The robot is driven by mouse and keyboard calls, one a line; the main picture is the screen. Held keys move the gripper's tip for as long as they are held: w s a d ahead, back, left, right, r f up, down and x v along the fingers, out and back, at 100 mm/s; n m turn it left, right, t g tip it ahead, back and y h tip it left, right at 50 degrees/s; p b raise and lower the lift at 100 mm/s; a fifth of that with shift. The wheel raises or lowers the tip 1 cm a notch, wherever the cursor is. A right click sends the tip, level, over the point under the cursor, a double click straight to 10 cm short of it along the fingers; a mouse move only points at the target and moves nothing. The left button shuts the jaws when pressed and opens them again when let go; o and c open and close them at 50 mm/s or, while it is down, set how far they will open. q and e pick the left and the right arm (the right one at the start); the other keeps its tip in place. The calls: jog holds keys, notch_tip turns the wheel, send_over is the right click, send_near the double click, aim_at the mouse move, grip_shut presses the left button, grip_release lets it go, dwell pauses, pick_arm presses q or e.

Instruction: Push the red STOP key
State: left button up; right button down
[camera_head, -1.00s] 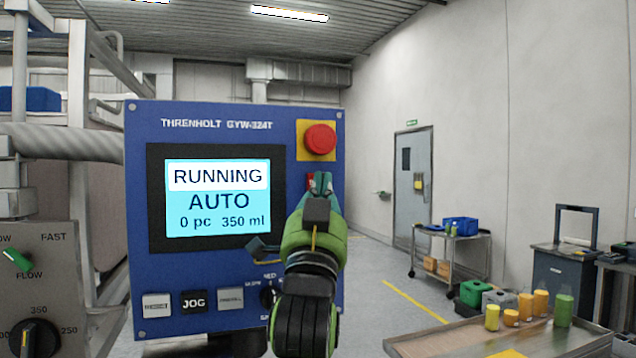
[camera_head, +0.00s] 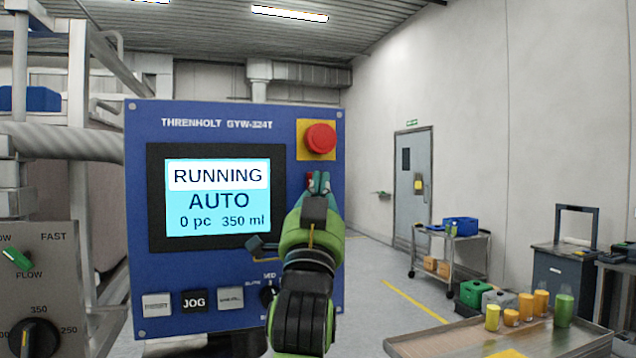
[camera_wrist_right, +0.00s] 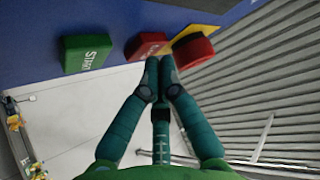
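The red STOP key (camera_head: 310,179) is on the blue control panel (camera_head: 225,274), below the round red button, mostly hidden behind my right gripper (camera_head: 319,178). In the right wrist view the red key (camera_wrist_right: 147,43) sits between the green START key (camera_wrist_right: 86,53) and the round red button (camera_wrist_right: 193,50). My right gripper (camera_wrist_right: 159,64) is shut and empty, its fingertips together right at the red key's lower edge in that view. I cannot tell whether they touch it. The panel screen (camera_head: 218,198) reads RUNNING, AUTO, 0 pc, 350 ml. My left gripper is not in view.
The round red button (camera_head: 320,138) on its yellow plate is close above my fingertips. A JOG key (camera_head: 194,301) and other keys line the panel's bottom. A grey panel with knobs (camera_head: 35,250) stands at left.

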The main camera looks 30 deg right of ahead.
jog(key=shift+w+d, duration=0.1)
jog(key=shift+w, duration=0.25)
dwell(0.7)
dwell(0.4)
jog(key=shift+s+a, duration=0.2)
jog(key=shift+s, duration=0.55)
jog(key=shift+s, duration=0.1)
jog(key=shift+s+a, duration=0.2)
jog(key=shift+s, duration=0.6)
jog(key=shift+s+a, duration=0.2)
jog(key=shift+s, duration=0.55)
jog(key=shift+s+a, duration=0.2)
jog(key=shift+s, duration=0.6)
jog(key=shift+f, duration=0.15)
